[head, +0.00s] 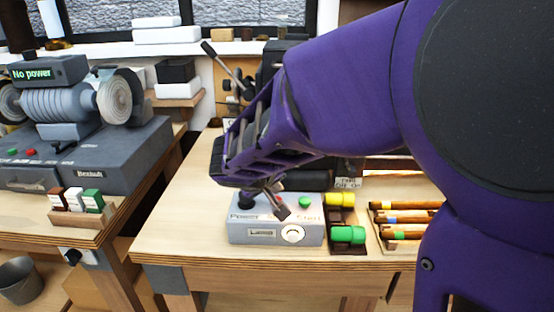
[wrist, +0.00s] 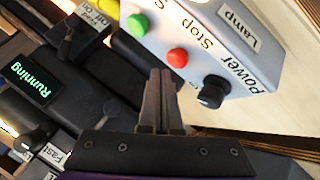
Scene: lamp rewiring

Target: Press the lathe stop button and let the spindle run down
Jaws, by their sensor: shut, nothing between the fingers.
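The grey control box (head: 250,232) sits at the front of the wooden bench. In the wrist view its top carries a red button (wrist: 177,58) lettered Stop, a green button (wrist: 138,25) and a black Power knob (wrist: 212,92). The green button also shows in the head view (head: 305,202), lettered Start. My gripper (head: 282,212) is shut and empty, pointing down over the box. In the wrist view its fingertips (wrist: 162,72) are right beside the red button; I cannot tell whether they touch. A display (wrist: 28,82) reads "Running". My arm hides most of the lathe in the head view.
On the left bench a grey machine (head: 75,150) has a display (head: 33,73) reading "No power". A gap separates the benches.

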